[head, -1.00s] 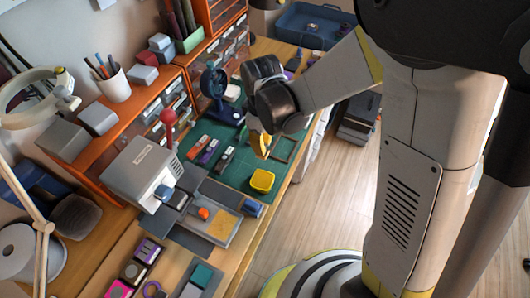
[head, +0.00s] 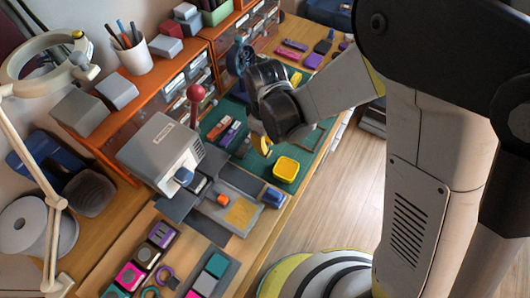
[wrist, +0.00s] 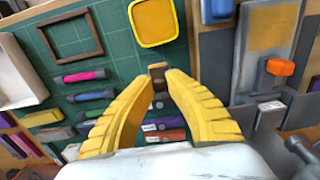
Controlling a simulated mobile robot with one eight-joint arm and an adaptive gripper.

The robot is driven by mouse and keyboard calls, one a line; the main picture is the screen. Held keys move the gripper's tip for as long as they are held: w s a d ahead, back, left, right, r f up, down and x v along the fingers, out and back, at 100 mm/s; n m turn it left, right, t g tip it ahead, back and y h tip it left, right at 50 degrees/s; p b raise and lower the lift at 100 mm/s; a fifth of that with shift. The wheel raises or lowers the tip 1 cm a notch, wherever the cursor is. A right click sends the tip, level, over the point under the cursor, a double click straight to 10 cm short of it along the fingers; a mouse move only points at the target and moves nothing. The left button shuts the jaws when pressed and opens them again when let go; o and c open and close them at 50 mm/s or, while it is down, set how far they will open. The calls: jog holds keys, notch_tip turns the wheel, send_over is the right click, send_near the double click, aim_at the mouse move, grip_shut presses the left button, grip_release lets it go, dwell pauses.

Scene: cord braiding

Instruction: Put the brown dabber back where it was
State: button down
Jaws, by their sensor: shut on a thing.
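My gripper (head: 262,144) hangs over the green cutting mat, beside the yellow square dish. In the wrist view its two yellow fingers (wrist: 157,80) are closed in on a small brown piece at their tips, which looks like the brown dabber (wrist: 157,68). Most of the dabber is hidden between and behind the fingers, and I cannot make it out in the head view. Several other dabber-like coloured pieces lie on the mat, among them a pink one (wrist: 85,75) and a blue one (wrist: 92,96). A purple one (head: 229,137) shows left of my gripper in the head view.
The yellow dish (head: 286,169) sits close in front of my gripper; a brown empty frame (wrist: 72,36) lies on the mat (wrist: 110,50). A grey press with a red-knobbed lever (head: 160,145) stands to the left. Orange drawer units line the wall side.

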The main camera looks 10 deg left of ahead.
jog(key=shift+f+b, duration=1)
jog(key=shift+f, duration=1)
jog(key=shift+f, duration=0.15)
jog(key=c, duration=1.5)
grip_release()
jog(key=shift+o, duration=0.2)
